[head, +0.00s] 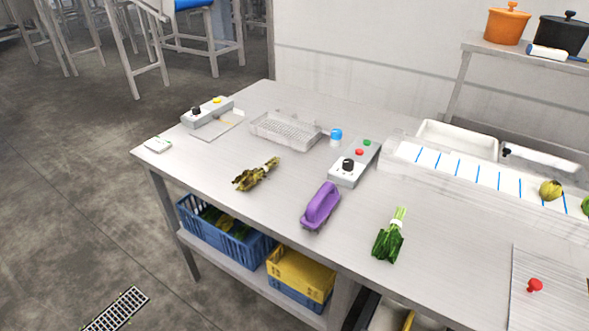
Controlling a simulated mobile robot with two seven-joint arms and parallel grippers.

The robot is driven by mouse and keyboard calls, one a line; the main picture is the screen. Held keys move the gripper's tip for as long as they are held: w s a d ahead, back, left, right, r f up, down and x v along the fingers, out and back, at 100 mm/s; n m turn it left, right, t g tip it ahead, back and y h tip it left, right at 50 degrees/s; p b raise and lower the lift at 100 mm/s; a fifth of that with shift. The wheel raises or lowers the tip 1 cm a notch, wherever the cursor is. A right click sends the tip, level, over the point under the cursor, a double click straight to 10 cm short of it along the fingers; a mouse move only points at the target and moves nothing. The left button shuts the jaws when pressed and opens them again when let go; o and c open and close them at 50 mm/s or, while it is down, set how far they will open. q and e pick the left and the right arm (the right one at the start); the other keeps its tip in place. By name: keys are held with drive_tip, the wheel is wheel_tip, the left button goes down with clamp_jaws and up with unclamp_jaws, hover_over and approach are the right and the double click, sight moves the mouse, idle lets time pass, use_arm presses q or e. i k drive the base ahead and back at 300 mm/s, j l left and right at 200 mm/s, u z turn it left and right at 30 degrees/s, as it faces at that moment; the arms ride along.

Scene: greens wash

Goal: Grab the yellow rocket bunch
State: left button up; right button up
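The yellow rocket bunch (255,175) lies on the metal table (225,163), left of the middle. It is yellowish-brown with dark patches, its thin end towards the upper right. A green leafy bunch (389,240) with pale stems lies further right, near the front edge. Nothing touches the yellow bunch. Neither of my grippers shows in the head view.
A purple-handled tool (321,205) stands between the bunches. Behind are a wire tray (285,130), a blue-capped jar (336,136) and a control box (355,163). Another control box (207,111) is at the far left. Blue (262,250) and yellow crates (300,272) sit below.

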sight(249, 179)
drive_tip(key=i+j+z, duration=0.15)
drive_tip(key=j+z, duration=0.5)
drive_tip(key=i+j+z, duration=0.1)
drive_tip(key=j+z, duration=0.2)
drive_tip(key=j, duration=0.75)
drive_tip(key=j+z, duration=0.15)
drive_tip(key=j, duration=1.65)
